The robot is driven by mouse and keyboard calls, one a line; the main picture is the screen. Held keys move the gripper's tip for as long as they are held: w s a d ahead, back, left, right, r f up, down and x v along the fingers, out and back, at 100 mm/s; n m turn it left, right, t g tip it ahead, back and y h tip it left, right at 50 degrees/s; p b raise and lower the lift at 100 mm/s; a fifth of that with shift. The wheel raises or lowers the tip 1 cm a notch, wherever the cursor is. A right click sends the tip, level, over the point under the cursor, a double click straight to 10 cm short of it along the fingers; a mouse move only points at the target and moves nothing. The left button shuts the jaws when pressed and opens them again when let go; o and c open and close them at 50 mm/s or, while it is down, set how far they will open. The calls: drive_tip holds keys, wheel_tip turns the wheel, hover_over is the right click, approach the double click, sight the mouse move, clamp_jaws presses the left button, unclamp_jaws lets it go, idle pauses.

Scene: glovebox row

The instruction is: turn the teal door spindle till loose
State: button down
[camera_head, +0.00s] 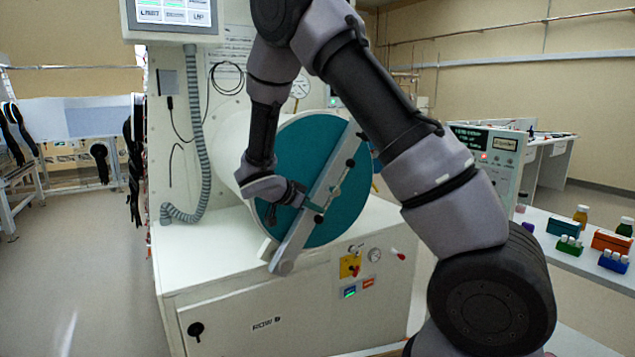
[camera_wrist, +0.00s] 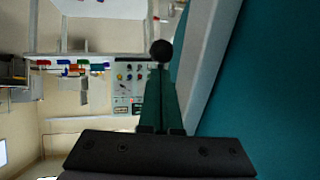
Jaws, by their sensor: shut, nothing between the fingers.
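The round teal door (camera_head: 293,150) closes a white cylindrical chamber, with a pale grey bar (camera_head: 295,245) slanting across it. The spindle (camera_head: 336,189) is at the middle of this bar, its slim handle ending in dark knobs. My gripper (camera_head: 304,201) is in front of the door, close to the bar's left side near the lower knob. In the wrist view its fingers (camera_wrist: 161,100) are shut and empty, with a black knob (camera_wrist: 161,50) just past their tips. The teal door (camera_wrist: 268,85) and grey bar (camera_wrist: 207,65) are to the right. Contact with the handle cannot be told.
The white cabinet (camera_head: 245,315) below the chamber carries a yellow switch plate (camera_head: 350,266) and a gauge. A grey hose (camera_head: 200,130) hangs at the left. A side bench at the right holds small racks (camera_head: 612,241) and bottles. Floor (camera_head: 75,270) is clear at the left.

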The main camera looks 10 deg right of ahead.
drive_tip(key=shift+w+d+f, duration=0.1)
drive_tip(key=shift+d+f, duration=0.15)
drive_tip(key=shift+f, duration=0.15)
idle(0.3)
